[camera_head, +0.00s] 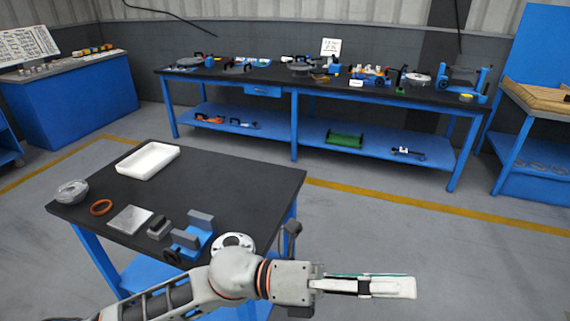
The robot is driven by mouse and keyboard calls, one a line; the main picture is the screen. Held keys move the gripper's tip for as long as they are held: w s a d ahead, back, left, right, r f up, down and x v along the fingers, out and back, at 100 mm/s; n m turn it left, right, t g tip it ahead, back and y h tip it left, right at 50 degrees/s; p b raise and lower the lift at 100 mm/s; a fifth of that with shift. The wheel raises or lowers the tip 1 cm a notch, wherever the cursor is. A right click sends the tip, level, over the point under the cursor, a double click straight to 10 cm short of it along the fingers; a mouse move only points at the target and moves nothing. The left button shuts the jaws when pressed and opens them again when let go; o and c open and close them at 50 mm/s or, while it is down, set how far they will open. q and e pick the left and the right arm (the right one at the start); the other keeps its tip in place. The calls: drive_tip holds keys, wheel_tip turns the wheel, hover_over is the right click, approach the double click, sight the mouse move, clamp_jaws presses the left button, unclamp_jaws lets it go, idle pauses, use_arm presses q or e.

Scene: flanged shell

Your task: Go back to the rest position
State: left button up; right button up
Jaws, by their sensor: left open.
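My left arm comes in from the lower left and reaches to the right across the front of the near table. My left gripper (408,287) is at the lower right, over the grey floor and beyond the table's right edge. It is open, and nothing shows held in it. Its fingers point right and are seen from the side, so the gap between them is hard to make out. My right gripper is not in view.
The near black-topped table (235,185) carries a white tray (148,160), round metallic part (72,191), orange ring (102,207), grey plate (130,219), dark block (158,228) and blue fixture (193,238). A long workbench (300,79) stands behind. Floor right is clear.

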use_arm(q)
drive_tip(key=w+a+f+n+t, duration=0.3)
drive_tip(key=w+a+n+t, duration=0.4)
drive_tip(key=w+n+t, duration=0.75)
drive_tip(key=a+f+n+t+y, duration=0.6)
drive_tip(key=a+f+n, duration=0.15)
drive_tip(key=n, duration=0.55)
drive_tip(key=s+a+f+n+g+y, duration=0.1)
drive_tip(key=a+f+n+y, duration=0.4)
drive_tip(key=f, duration=0.4)
drive_tip(key=s+a+f+n+g+y, duration=0.1)
drive_tip(key=s+a+f+n+y, duration=0.15)
drive_tip(key=a+f+n, duration=0.55)
drive_tip(key=s+a+f+g+y, duration=0.1)
drive_tip(key=s+a+f+y, duration=0.1)
drive_tip(key=s+a+f, duration=0.2)
drive_tip(key=s+a+f+n+g+y, duration=0.1)
drive_tip(key=s+a+f, duration=0.3)
drive_tip(key=f, duration=0.5)
drive_tip(key=shift+s+f+g+y, duration=0.3)
drive_tip(key=shift+s+g+y, duration=0.05)
drive_tip(key=shift+s+g, duration=0.25)
